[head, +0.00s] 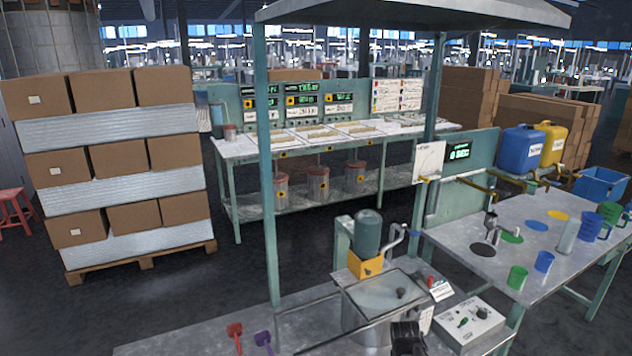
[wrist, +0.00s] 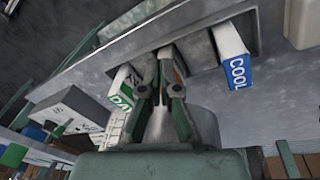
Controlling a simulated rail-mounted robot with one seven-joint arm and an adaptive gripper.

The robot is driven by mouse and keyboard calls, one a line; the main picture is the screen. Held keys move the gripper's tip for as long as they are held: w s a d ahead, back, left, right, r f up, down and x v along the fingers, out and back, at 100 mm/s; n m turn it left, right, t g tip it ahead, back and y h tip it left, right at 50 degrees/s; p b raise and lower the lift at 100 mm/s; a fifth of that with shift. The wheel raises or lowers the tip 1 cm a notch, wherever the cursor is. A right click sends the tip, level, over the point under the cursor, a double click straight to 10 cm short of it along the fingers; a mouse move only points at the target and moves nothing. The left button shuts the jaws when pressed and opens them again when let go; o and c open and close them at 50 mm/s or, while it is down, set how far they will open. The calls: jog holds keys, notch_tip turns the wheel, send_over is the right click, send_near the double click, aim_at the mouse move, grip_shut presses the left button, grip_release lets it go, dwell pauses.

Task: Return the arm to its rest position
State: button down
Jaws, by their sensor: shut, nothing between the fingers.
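My gripper (wrist: 160,68) shows in the middle of the wrist view, its two grey fingers close together and pointing up the picture. I see nothing held between them. A pale grey bench edge and surface (wrist: 100,62) lie beyond the fingertips. Whether the fingers touch anything there I cannot tell. A dark piece (head: 406,338) at the bottom edge of the head view may be part of my arm; most of the arm is out of that view.
A box with a blue COOL label (wrist: 238,72) and a green-labelled box (wrist: 121,90) flank the fingers. In the head view, a basin (head: 385,295), a control box (head: 468,322) and a table with coloured cups (head: 470,235) stand near. Stacked cartons (head: 100,150) are at left.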

jog(key=s+a+f+g, duration=0.2)
jog(key=s+f, duration=0.6)
jog(key=s, duration=0.5)
jog(key=s+a+f+g+y+b, duration=0.1)
jog(key=s+a+f+g, duration=0.2)
jog(key=s+f, duration=0.4)
jog(key=s+a+f+g, duration=0.3)
jog(key=s+f, duration=0.5)
jog(key=s, duration=1.2)
jog(key=shift+a+f, duration=0.15)
jog(key=shift+f, duration=0.2)
jog(key=c, duration=1.8)
grip_release()
jog(key=shift+s, duration=0.1)
jog(key=shift+c, duration=0.2)
